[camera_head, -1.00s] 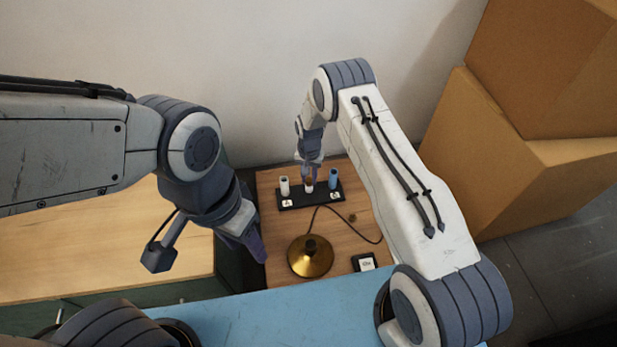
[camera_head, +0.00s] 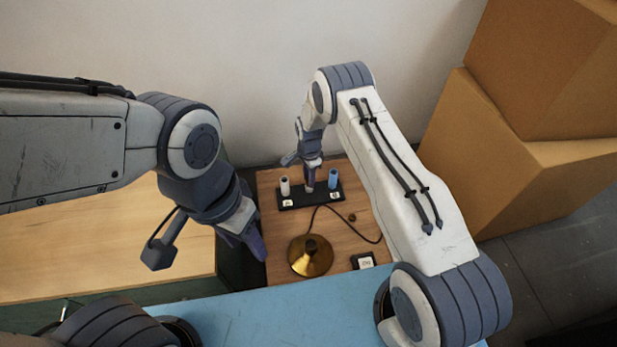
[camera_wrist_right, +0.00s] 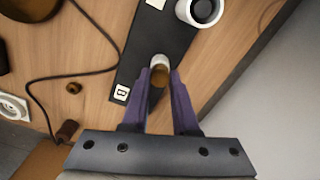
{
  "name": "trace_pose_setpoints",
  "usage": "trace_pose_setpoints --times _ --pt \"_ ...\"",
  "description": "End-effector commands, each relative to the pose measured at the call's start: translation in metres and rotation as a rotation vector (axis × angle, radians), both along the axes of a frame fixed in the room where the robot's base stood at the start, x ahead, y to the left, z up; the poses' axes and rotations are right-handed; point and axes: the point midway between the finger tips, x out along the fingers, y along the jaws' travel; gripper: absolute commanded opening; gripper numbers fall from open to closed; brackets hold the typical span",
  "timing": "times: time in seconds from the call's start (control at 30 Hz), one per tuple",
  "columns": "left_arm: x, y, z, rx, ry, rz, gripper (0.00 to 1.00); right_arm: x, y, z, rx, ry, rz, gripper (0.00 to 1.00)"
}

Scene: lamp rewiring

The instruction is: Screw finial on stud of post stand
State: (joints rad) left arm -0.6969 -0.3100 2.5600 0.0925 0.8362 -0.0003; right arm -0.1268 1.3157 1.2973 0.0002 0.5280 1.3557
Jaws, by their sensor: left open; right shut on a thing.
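The post stand is a black bar (camera_head: 294,204) at the back of the small wooden table. It carries a white post (camera_head: 285,186), a blue post (camera_head: 333,179) and a middle post between them. My right gripper (camera_head: 309,186) points down at the middle post, hiding most of it. In the right wrist view, its fingertips (camera_wrist_right: 160,80) are shut on a small brown finial (camera_wrist_right: 160,77) at the pale top of the middle post (camera_wrist_right: 160,61). The stud is hidden, and I cannot tell how far the finial is seated. My left gripper (camera_head: 254,240) is open and empty, left of the brass lamp base.
A brass lamp base (camera_head: 310,257) with a dark cord (camera_head: 352,228) stands in front of the stand. A small brown part (camera_head: 352,217) and a small display box (camera_head: 363,261) lie to the right. Cardboard boxes (camera_head: 520,170) stand at the right; a wall is behind.

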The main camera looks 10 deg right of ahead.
Motion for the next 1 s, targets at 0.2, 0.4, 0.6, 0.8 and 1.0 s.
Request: trace_pose_setpoints --times 0.2,0.4,0.6,0.8,1.0 --pt "-0.0001 0.0 0.0049 0.0 0.0 0.0 0.5 -0.0006 -0.0004 0.0013 -0.001 0.003 -0.342 0.0" --pt "0.0 0.0 0.0061 0.0 0.0 0.0 0.5 -0.0006 -0.0004 0.0008 -0.002 0.003 -0.551 0.0" --pt "0.0 0.0 0.006 0.0 0.0 0.0 0.5 -0.0006 -0.0004 0.0005 -0.002 0.003 -0.573 0.0" --pt "0.0 0.0 0.0066 0.0 0.0 0.0 0.5 -0.0007 -0.0005 0.0007 -0.002 0.004 -0.614 0.0" --pt "0.0 0.0 0.0091 0.0 0.0 0.0 0.5 -0.0009 -0.0005 0.0006 -0.002 0.004 -0.901 0.0"
